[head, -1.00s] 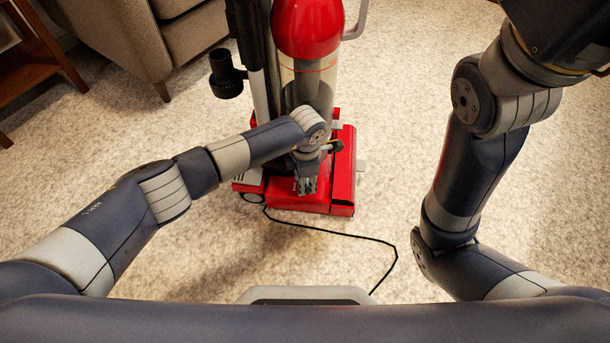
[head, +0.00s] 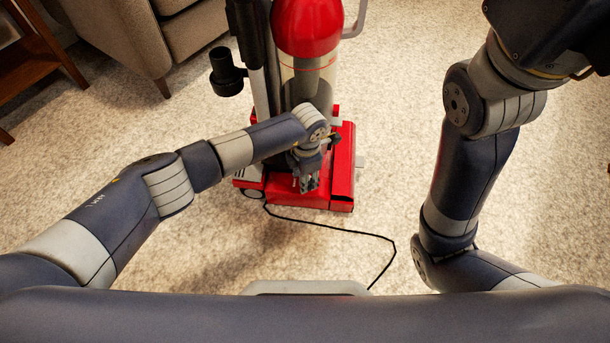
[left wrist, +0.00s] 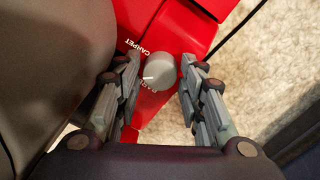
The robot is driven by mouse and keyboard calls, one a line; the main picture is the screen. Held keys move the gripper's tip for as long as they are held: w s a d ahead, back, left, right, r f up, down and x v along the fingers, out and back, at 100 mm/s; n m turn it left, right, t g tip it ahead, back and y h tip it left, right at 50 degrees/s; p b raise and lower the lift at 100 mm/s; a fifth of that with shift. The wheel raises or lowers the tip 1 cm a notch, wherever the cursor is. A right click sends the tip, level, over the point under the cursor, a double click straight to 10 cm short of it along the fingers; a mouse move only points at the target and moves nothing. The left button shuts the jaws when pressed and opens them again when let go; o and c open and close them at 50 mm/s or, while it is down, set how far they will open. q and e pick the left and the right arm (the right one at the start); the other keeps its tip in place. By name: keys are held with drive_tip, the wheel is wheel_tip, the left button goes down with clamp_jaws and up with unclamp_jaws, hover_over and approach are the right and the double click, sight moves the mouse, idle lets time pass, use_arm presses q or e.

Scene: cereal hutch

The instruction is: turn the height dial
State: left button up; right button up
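The height dial (left wrist: 160,72) is a round grey knob with a white pointer line, set on the red vacuum base (head: 340,170). White lettering around it includes the word CARPET. In the left wrist view it lies between the fingertips of my left gripper (left wrist: 158,95). The fingers stand apart on either side, with a visible gap to the dial. In the head view my left gripper (head: 308,182) hangs over the vacuum base and hides the dial. The fingers of my right gripper are outside the head view; only its arm shows at the right.
The red upright vacuum body (head: 308,30) rises behind my left gripper, with a hose and black fitting (head: 226,73) at its left. A black cord (head: 340,233) lies on the carpet. An armchair (head: 150,40) and wooden table (head: 35,60) stand at the back left.

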use_arm(q)
drive_tip(key=shift+r, duration=0.15)
wheel_tip(320, 180, up, 12)
drive_tip(key=shift+s+d, duration=0.15)
drive_tip(key=shift+s, duration=0.15)
drive_tip(key=shift+f, duration=0.2)
idle(0.6)
